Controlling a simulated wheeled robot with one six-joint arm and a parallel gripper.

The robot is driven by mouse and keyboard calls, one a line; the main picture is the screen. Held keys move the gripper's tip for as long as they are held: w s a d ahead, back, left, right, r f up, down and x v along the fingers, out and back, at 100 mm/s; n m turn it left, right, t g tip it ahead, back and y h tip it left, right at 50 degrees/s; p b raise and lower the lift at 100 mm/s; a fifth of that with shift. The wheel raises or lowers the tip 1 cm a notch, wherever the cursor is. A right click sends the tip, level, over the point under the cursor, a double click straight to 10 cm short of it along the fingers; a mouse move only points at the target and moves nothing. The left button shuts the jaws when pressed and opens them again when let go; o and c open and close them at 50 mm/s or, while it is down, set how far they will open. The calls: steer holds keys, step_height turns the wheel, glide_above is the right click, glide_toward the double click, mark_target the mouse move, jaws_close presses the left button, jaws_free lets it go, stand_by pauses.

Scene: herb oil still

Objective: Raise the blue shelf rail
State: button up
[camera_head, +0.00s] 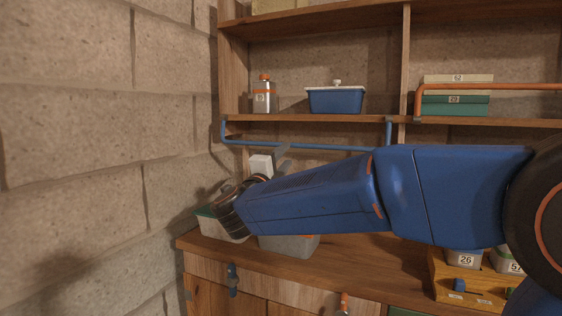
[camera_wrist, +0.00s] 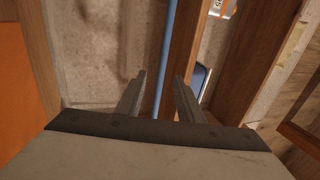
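The blue shelf rail (camera_head: 300,145) runs along the front of the left middle shelf. Its long bar hangs below the shelf edge, and bent ends rise to the shelf at both sides. My gripper (camera_head: 283,152) is close to the bar, left of its middle, with my blue arm reaching in from the right. In the wrist view my gripper (camera_wrist: 160,80) has its two fingers apart. The blue rail (camera_wrist: 165,45) runs lengthwise between them in the picture, with a gap on each side. I cannot tell whether it lies between the fingertips or just beyond them.
The left shelf (camera_head: 290,118) holds an orange-capped bottle (camera_head: 264,97) and a blue tub (camera_head: 335,99). An orange rail (camera_head: 490,87) crosses boxes on the right shelf. Grey bins (camera_head: 290,246) stand on the counter (camera_head: 350,259) below my arm. A stone wall (camera_head: 90,120) closes the left side.

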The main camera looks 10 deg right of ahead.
mark_target(293, 145)
steer(key=x, duration=0.7)
stand_by(0.4)
steer(key=shift+w+d, duration=0.1)
steer(key=c, duration=0.8)
